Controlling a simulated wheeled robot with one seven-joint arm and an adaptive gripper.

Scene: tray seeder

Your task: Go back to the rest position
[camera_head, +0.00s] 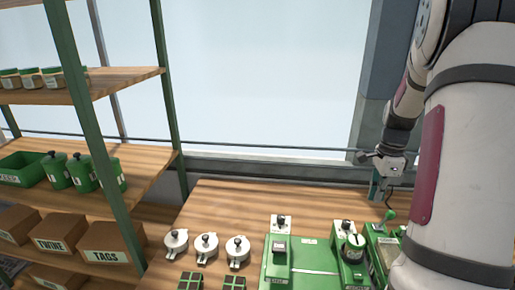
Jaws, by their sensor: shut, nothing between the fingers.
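My gripper (372,160) is small and partly blended with the dark wall behind it, at the right of the head view. It is shut and empty, held above the back right part of the wooden table. My arm hangs down along the right edge of the view. The green tray seeder (305,262) stands on the table below and to the left of the gripper, apart from it. A round dark-topped part (355,243) sits on the seeder's right side. My arm hides what lies at the far right.
Several white lidded pots (207,246) stand left of the seeder, with small dark green trays (234,283) in front. A wooden shelf (120,85) with green posts holds jars, green canisters (80,172) and labelled boxes (62,235). The table's back left (230,205) is clear.

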